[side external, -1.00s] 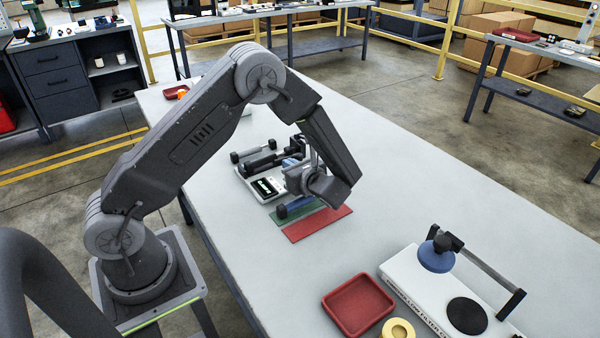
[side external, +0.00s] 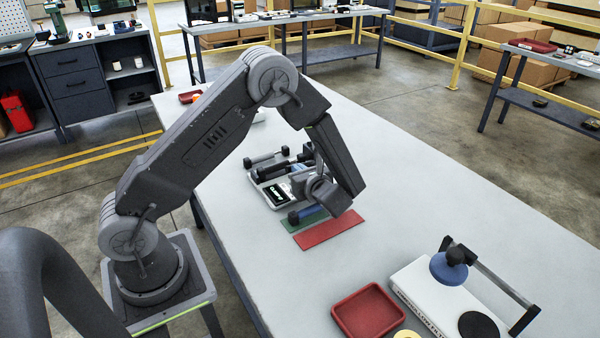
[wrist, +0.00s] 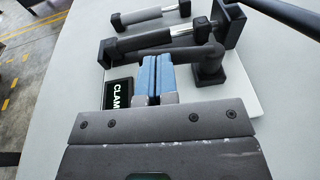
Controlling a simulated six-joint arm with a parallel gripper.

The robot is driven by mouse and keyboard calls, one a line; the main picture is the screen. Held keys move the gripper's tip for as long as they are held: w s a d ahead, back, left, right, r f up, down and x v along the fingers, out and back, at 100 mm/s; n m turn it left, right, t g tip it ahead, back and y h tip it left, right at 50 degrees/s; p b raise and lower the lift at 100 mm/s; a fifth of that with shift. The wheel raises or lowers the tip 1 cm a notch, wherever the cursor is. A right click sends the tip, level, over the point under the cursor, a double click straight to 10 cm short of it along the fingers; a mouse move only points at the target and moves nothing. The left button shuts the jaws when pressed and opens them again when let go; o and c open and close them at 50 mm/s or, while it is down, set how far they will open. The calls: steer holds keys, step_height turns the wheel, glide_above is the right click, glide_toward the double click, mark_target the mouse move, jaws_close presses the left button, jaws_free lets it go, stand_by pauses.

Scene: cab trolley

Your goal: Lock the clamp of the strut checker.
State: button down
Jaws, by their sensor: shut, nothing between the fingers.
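A thick dark lever-like bar (wrist: 192,54) runs in front of the strut to a dark post (wrist: 208,70). My gripper (wrist: 155,62) is shut and empty, its blue pads together, tips at the bar; contact is unclear. In the side view my gripper (side external: 308,180) is over the checker.
A red tray (side external: 368,311) and a white fixture with a blue disc (side external: 448,269) stand at the near right. The table between is clear.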

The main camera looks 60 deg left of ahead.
mark_target(288, 161)
steer(key=m+t, duration=0.1)
steer(key=a+m+t, duration=0.1)
steer(key=m+t+h, duration=0.1)
steer(key=t, duration=0.1)
steer(key=shift+s+a, duration=0.35)
steer(key=shift+a+m+t, duration=0.3)
steer(key=shift+m+t, duration=0.1)
steer(key=shift+t, duration=0.1)
steer(key=shift+w+a, duration=0.1)
steer(key=shift+a, duration=1.05)
steer(key=shift+w+a, duration=0.3)
steer(key=shift+a, duration=0.4)
steer(key=s+d+r, duration=0.1)
steer(key=s+d, duration=0.1)
steer(key=s, duration=0.2)
steer(key=s+d, duration=0.2)
steer(key=s, duration=0.1)
steer(key=s+d+r, duration=0.1)
steer(key=s+d, duration=0.1)
steer(key=s, duration=0.2)
steer(key=shift+s+d+r, duration=0.25)
steer(key=shift+s+r, duration=0.05)
steer(key=shift+r, duration=0.05)
steer(key=shift+s+d, duration=0.1)
steer(key=shift+s, duration=0.05)
